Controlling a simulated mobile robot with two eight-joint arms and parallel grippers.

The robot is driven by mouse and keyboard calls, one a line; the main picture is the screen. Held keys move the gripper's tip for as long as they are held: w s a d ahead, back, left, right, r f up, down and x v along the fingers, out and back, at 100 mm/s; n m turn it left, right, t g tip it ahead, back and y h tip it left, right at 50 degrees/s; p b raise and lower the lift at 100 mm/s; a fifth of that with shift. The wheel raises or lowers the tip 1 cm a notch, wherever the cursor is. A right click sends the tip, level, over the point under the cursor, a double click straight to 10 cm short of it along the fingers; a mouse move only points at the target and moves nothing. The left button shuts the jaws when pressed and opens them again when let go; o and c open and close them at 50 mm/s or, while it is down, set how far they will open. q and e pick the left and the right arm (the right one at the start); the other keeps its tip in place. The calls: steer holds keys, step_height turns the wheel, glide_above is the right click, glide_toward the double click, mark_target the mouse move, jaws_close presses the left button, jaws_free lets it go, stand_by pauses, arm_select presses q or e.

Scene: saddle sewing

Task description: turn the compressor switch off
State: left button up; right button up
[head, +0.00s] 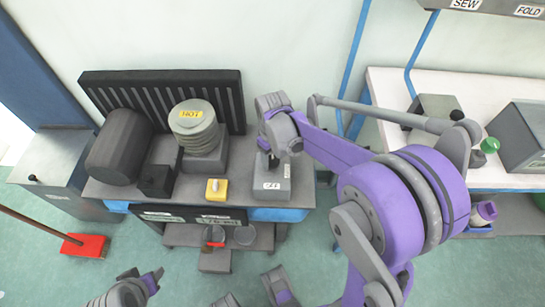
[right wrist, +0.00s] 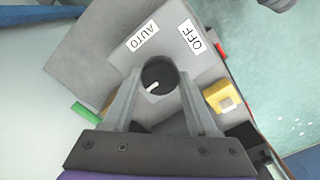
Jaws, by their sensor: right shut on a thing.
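The compressor switch is a dark round knob (right wrist: 158,74) with a white pointer mark, on a grey box (head: 271,181). White labels AUTO (right wrist: 142,36) and OFF (right wrist: 191,36) sit on the box beside the knob in the right wrist view. The pointer mark lies slantwise; I cannot tell which label it points to. My right gripper (right wrist: 155,80) is shut on the knob, one finger on each side. In the head view my right gripper (head: 270,155) comes down over the box and hides the knob. Part of my left gripper (head: 142,277) shows low at the left, away from the box.
A yellow box (head: 216,189) with a pale button stands left of the switch box. A ribbed stack labelled HOT (head: 197,131) and a dark cylinder (head: 119,147) stand further left. A white table (head: 480,95) is at the right. A red broom head (head: 84,246) lies on the floor.

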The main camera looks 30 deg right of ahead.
mark_target(272, 160)
steer(key=o, duration=1.4)
steer(key=shift+c, duration=0.2)
step_height(272, 160, up, 11)
steer(key=p, duration=0.1)
steer(key=shift+p, duration=0.4)
steer(key=s+a+r+m+t+p, duration=0.1)
steer(key=s+a+r+t+p, duration=0.1)
steer(key=s, duration=0.5)
steer(key=s+a+r+m+t+p, duration=0.1)
steer(key=s+a+r+t+p, duration=0.2)
steer(key=s+p, duration=0.3)
steer(key=shift+s+a+m, duration=0.4)
steer(key=shift+s+a, duration=0.3)
steer(key=shift+s, duration=0.1)
